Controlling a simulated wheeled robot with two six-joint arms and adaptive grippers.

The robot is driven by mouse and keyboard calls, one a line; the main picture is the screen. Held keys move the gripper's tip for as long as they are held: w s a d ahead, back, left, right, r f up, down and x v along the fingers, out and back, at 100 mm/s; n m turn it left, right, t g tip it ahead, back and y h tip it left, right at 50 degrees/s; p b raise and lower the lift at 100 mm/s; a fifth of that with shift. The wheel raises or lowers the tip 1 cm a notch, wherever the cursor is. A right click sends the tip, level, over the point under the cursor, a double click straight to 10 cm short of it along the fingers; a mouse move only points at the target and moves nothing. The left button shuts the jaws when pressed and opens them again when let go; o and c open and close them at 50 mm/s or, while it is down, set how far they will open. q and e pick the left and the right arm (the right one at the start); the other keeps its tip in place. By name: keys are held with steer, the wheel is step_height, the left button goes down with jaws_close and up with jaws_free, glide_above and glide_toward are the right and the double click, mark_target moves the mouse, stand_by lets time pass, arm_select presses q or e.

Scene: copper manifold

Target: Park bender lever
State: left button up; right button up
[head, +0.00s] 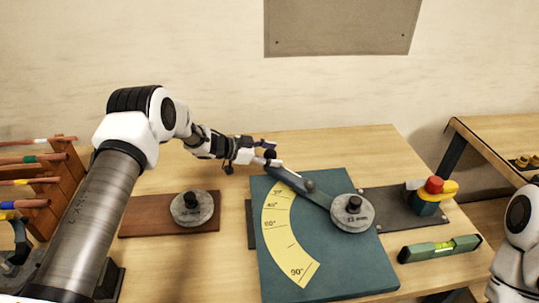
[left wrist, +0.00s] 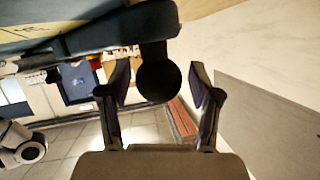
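The bender's blue-green plate (head: 335,270) lies on the table with a yellow angle scale (head: 270,237) on it. The grey-blue lever (head: 322,193) runs from the round metal die (head: 352,213) up and left past the low-number end of the scale. Its dark knob (head: 270,154) is at the far end, and it shows large in the left wrist view (left wrist: 158,82). My left gripper (head: 264,153) is at the knob. In the left wrist view its two fingers (left wrist: 159,92) stand apart on either side of the knob, with gaps showing. My right gripper is out of view.
A second round die (head: 191,208) sits on a brown board at left. A rack of copper tubes (head: 40,185) stands at the left edge. A red-topped emergency button (head: 434,186) and a green level (head: 440,248) lie to the right. Table behind the plate is clear.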

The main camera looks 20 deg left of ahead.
arm_select(q)
steer(key=shift+w+d+f, duration=0.15)
steer(key=shift+w, duration=0.1)
steer(key=v, duration=1.2)
steer(key=shift+d, duration=0.1)
